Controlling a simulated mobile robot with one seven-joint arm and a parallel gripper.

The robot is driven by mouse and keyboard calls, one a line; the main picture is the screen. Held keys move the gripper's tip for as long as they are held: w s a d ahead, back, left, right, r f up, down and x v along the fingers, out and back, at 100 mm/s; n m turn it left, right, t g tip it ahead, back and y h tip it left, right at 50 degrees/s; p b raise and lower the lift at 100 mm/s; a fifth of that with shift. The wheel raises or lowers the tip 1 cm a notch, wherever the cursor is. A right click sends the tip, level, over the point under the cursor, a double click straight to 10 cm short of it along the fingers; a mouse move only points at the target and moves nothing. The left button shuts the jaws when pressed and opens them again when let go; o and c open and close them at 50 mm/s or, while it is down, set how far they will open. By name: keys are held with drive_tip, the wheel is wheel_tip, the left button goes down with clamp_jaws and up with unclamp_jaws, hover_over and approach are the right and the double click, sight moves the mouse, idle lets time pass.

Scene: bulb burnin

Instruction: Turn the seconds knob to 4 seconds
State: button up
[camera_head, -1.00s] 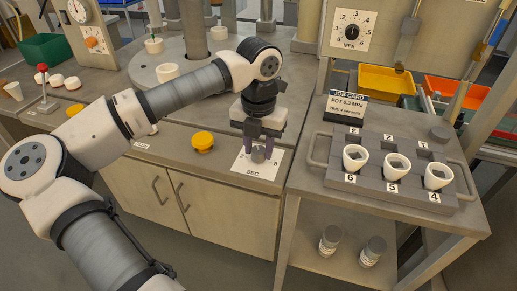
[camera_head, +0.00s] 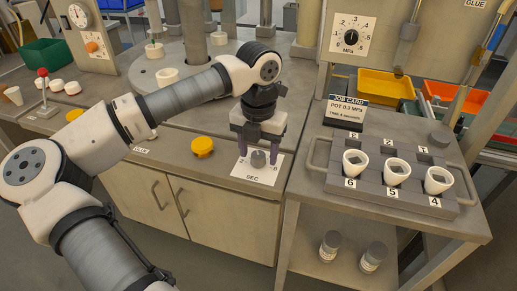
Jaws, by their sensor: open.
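The seconds knob (camera_head: 258,158) is a small grey cylinder on a white plate (camera_head: 262,176) marked SEC, near the front edge of the bench. An 8 shows on the plate's right side; the other marks and the knob's pointer are too small or hidden to read. My gripper (camera_head: 258,150) points down over the plate, its purple-grey fingers open and spread to either side of the knob. I cannot tell whether they touch it. The job card (camera_head: 347,112) reads POT 0.3 MPa and TIME 4 seconds.
A yellow button (camera_head: 202,145) stands left of the plate. A grey rack (camera_head: 390,200) with several white cups stands on the cart at the right. A red-topped lever (camera_head: 44,90) and the MPa dial (camera_head: 351,37) stand farther back.

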sight(259, 155)
wheel_tip(259, 155, up, 14)
idle(0.4)
drive_tip(key=shift+d+f, duration=0.1)
